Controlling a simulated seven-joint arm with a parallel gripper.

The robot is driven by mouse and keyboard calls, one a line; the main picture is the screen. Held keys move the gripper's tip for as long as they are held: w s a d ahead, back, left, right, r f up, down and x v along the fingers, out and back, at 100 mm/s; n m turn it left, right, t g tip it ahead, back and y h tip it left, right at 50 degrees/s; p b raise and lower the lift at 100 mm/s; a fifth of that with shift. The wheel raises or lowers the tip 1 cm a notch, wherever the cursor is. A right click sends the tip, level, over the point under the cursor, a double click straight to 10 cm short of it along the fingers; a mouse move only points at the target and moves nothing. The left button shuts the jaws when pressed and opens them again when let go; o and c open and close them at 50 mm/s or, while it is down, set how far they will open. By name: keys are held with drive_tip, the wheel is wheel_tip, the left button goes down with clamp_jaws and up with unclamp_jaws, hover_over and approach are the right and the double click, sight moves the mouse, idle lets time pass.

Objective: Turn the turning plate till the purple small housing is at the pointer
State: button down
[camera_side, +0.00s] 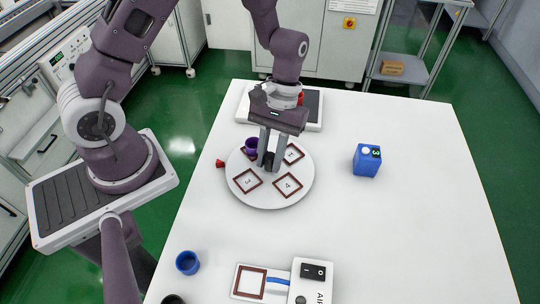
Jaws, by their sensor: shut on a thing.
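The round white turning plate (262,200) lies on the white table, with brown-framed square places on it; 3 and 4 can be read on the two front ones. The purple small housing (251,145) stands on the plate's back left part, just left of my fingers. The red pointer (220,163) is at the plate's left edge, apart from the housing; a front-left gap lies between them. My gripper (268,160) points down at the plate's middle and is shut on a dark central knob, mostly hidden by the fingers.
A blue container (367,160) stands right of the plate. A blue cup (187,262) and a white switch box (311,280) with a framed pad are at the front. A white device (314,120) with a dark top and something red lies behind my gripper. The right table side is clear.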

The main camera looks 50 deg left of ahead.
drive_tip(key=shift+n+t+h, duration=0.6)
drive_tip(key=shift+n, duration=1.6)
drive_tip(key=shift+n+t+h, duration=0.4)
drive_tip(key=shift+n+t, duration=0.1)
drive_tip(key=shift+n, duration=1.6)
drive_tip(key=c, duration=1.5)
unclamp_jaws()
drive_tip(key=shift+r, duration=0.1)
drive_tip(key=s+v, duration=0.1)
drive_tip(key=v, duration=0.6)
drive_tip(key=shift+w, duration=0.4)
